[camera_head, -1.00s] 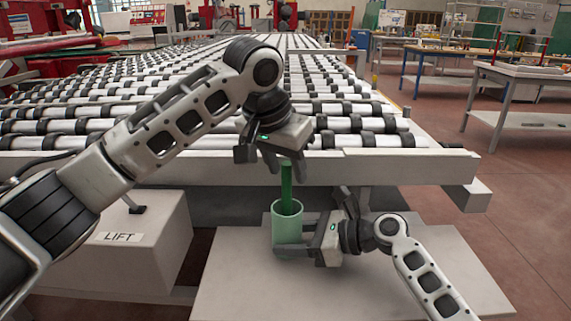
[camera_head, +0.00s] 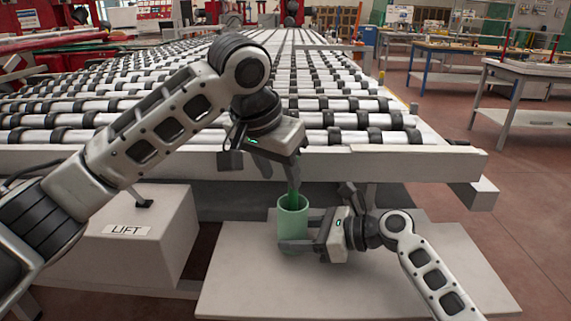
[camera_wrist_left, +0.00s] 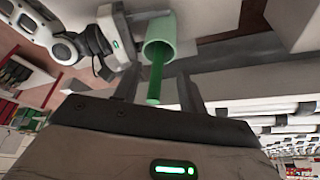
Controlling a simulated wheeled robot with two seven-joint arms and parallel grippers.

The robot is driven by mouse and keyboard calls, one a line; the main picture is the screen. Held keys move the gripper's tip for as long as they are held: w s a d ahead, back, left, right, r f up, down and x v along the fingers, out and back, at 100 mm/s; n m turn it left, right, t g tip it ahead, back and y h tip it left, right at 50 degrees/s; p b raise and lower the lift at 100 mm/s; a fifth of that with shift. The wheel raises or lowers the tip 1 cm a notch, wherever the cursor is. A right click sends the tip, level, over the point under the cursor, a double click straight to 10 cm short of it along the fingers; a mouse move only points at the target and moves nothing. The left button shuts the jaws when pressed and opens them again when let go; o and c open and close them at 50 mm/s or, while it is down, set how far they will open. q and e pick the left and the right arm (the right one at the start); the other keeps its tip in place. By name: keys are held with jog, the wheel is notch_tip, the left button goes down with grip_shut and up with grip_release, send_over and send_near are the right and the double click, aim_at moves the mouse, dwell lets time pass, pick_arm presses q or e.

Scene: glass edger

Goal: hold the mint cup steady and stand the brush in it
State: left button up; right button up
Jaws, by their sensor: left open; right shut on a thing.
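The mint cup (camera_head: 292,226) stands upright on the light grey board in the head view. My right gripper (camera_head: 300,236) is shut on the cup from its right side. The green brush (camera_head: 293,199) stands in the cup, its handle sticking up above the rim; its lower end is hidden inside. My left gripper (camera_head: 279,172) is open just above the cup, close to the top of the brush. In the left wrist view the brush (camera_wrist_left: 156,80) shows between the open fingers, leaning out of the cup (camera_wrist_left: 160,35).
The light grey board (camera_head: 240,270) has free room around the cup. A roller conveyor (camera_head: 350,105) with a front rail (camera_head: 400,165) stands behind. A box marked LIFT (camera_head: 130,250) is at the left.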

jog(key=o, duration=0.9)
jog(key=shift+c, duration=0.2)
